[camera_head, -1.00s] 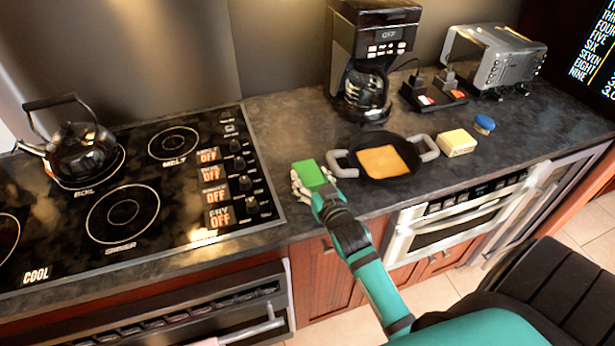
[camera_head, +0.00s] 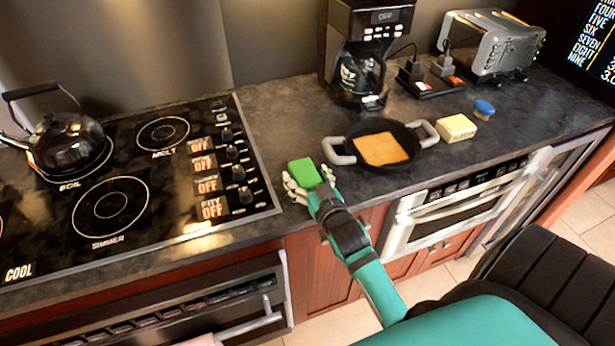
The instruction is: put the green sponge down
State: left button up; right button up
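The green sponge (camera_head: 304,172) is at the front of the dark counter, between the stove and the pan. It looks flat on the counter. My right gripper (camera_head: 309,184) is at the sponge's near side, with its pale fingers spread to the left and right of it. The fingers look open, though I cannot tell whether one still touches the sponge. The sponge's near edge is partly hidden by the gripper. My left gripper is not in view.
A yellow block (camera_head: 457,128) and a blue item (camera_head: 484,109) lie farther right. The stove (camera_head: 130,190) is left. Bare counter (camera_head: 275,130) lies behind the sponge.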

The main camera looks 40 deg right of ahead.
jog(key=shift+r, duration=0.25)
jog(key=shift+s+a+f, duration=0.1)
jog(key=shift+s, duration=0.25)
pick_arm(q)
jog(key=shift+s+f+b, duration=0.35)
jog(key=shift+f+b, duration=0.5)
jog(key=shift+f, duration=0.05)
pick_arm(e)
jog(key=v, duration=1.1)
jog(key=shift+s, duration=0.2)
